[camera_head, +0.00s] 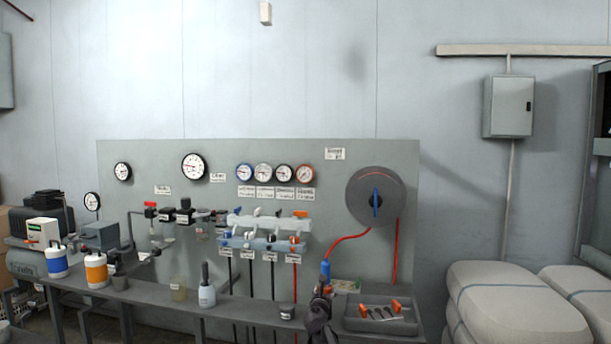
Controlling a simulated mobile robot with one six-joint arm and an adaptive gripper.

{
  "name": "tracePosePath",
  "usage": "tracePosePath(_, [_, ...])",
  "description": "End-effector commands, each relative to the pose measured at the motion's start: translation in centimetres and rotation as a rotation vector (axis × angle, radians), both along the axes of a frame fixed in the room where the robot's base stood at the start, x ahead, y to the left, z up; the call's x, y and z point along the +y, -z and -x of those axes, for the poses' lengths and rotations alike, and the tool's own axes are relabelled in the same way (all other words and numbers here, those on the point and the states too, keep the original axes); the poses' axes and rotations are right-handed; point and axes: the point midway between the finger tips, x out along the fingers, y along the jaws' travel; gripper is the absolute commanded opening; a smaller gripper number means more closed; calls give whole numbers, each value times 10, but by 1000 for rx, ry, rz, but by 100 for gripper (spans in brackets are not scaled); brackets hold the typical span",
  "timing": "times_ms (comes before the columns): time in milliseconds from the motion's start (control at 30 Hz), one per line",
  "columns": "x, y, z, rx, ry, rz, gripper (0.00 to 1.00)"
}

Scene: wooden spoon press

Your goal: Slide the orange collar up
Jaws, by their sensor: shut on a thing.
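My gripper (323,294) is at the bottom centre, dark and seen small, in front of the panel and left of the grey tray. It is shut at the lower end of a blue fitting (325,270) that hangs upright on a red hose (347,239). A small orange part, which looks like the orange collar (327,290), shows between the fingers just below the blue fitting. Most of it is hidden by the fingers, so I cannot tell how high it sits on the fitting.
A hose reel (358,196) is mounted on the panel above. A grey tray (352,327) with orange-ended tools is close on the right. White sacks (515,305) lie farther right.

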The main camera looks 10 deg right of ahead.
Motion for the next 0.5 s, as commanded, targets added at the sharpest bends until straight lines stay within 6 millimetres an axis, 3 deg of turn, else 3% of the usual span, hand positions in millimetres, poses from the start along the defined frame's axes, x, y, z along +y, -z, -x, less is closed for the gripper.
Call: tracePosePath(500, [0,-5,0,0,-1,0,46])
